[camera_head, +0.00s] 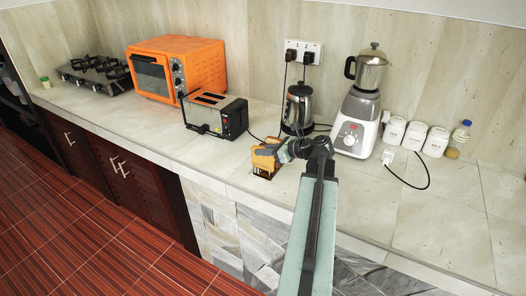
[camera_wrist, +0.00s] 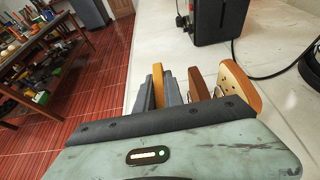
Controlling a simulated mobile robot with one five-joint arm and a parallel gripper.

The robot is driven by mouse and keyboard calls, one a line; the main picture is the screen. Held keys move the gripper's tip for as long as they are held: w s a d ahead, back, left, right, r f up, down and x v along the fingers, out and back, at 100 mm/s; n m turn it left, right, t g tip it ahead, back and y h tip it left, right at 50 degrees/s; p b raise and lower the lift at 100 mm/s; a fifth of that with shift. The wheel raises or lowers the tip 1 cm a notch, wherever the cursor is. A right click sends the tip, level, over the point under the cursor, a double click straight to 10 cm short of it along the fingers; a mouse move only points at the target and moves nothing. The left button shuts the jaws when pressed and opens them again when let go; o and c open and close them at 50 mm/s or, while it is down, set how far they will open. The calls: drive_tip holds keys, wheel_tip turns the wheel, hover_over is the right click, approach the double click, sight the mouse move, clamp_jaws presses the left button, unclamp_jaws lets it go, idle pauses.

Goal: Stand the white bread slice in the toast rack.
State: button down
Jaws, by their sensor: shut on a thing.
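My gripper (camera_wrist: 160,92) is shut on a slice with a golden-brown crust (camera_wrist: 158,82), which I take to be the white bread slice. It stands upright between the grey fingers, mostly edge-on; its faces are largely hidden. The toast rack shows only as thin wires (camera_wrist: 215,92) beside the fingers, mostly hidden behind my gripper. In the head view, my gripper (camera_head: 284,152) is over the counter's front part, with orange-tan slices (camera_head: 264,158) close by at its left. Whether the held slice touches the rack cannot be told.
A dark brown slice (camera_wrist: 199,84) and a tan slice with small holes (camera_wrist: 240,86) stand right of the held slice. The black toaster (camera_head: 215,114) is behind left, the kettle (camera_head: 299,108) behind, and the blender (camera_head: 358,120) to the right. The counter's front edge is close.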

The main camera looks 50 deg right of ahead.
drive_tip(key=shift+f+b, duration=1.05)
drive_tip(key=shift+f, duration=0.05)
drive_tip(key=c, duration=1.4)
unclamp_jaws()
drive_tip(key=shift+o, duration=0.2)
drive_tip(key=p+v, duration=0.3)
drive_tip(key=v, duration=0.4)
drive_tip(key=shift+s, duration=0.35)
drive_tip(key=shift+d+r, duration=0.1)
